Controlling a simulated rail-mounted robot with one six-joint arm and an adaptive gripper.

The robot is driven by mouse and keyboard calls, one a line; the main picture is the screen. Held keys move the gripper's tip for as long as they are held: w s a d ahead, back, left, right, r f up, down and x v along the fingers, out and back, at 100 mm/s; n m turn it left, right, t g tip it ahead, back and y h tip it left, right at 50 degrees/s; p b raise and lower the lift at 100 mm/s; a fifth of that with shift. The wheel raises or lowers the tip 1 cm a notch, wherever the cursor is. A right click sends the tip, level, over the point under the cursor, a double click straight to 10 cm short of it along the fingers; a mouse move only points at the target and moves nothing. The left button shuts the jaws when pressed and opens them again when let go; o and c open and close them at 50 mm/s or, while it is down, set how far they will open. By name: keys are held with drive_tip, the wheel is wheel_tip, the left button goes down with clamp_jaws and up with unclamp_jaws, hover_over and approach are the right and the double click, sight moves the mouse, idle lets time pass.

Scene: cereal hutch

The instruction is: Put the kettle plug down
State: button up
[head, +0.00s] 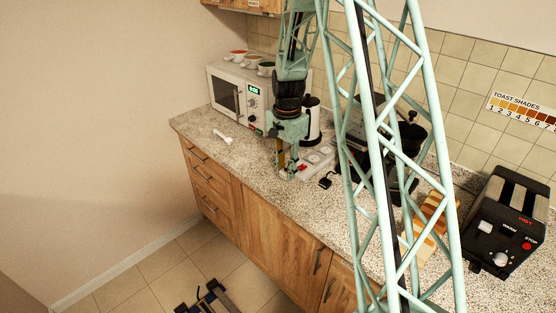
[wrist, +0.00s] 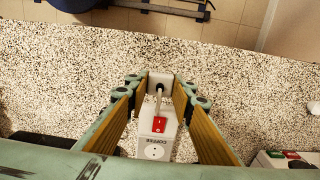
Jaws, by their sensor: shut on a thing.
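My gripper (head: 287,172) hangs low over the counter, pointing down, close to the left of the white power strip (head: 317,161). In the wrist view its two wood-padded fingers (wrist: 158,88) are closed on a small pale plug (wrist: 158,78), which I take for the kettle plug. A pale cord or stem runs from the plug toward a red switch. That switch is on a white socket block (wrist: 155,148) labelled "COFFEE", with a round socket. I cannot tell whether the plug touches the counter. The kettle (head: 312,120) stands behind my gripper, partly hidden.
A black plug (head: 326,181) lies right of the strip. A white spoon-like thing (head: 223,136) lies at left on otherwise clear counter (head: 205,122). A microwave (head: 228,97) with mugs on top stands behind. A toaster (head: 508,222) and bread slices (head: 432,216) are at right.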

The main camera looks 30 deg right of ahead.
drive_tip(key=w+d, duration=0.1)
drive_tip(key=w, duration=0.3)
drive_tip(key=w+d, duration=0.1)
drive_tip(key=w, duration=0.3)
drive_tip(key=w+d+f, duration=0.1)
drive_tip(key=w, duration=0.4)
drive_tip(key=shift+d+f+p, duration=0.1)
drive_tip(key=shift+d+p, duration=0.25)
drive_tip(key=shift+w+d, duration=0.1)
drive_tip(key=shift+w, duration=0.15)
drive_tip(key=shift+f, duration=1.8)
drive_tip(key=shift+f+b, duration=0.3)
drive_tip(key=shift+f, duration=0.3)
drive_tip(key=o, duration=1.1)
drive_tip(key=shift+r, duration=0.15)
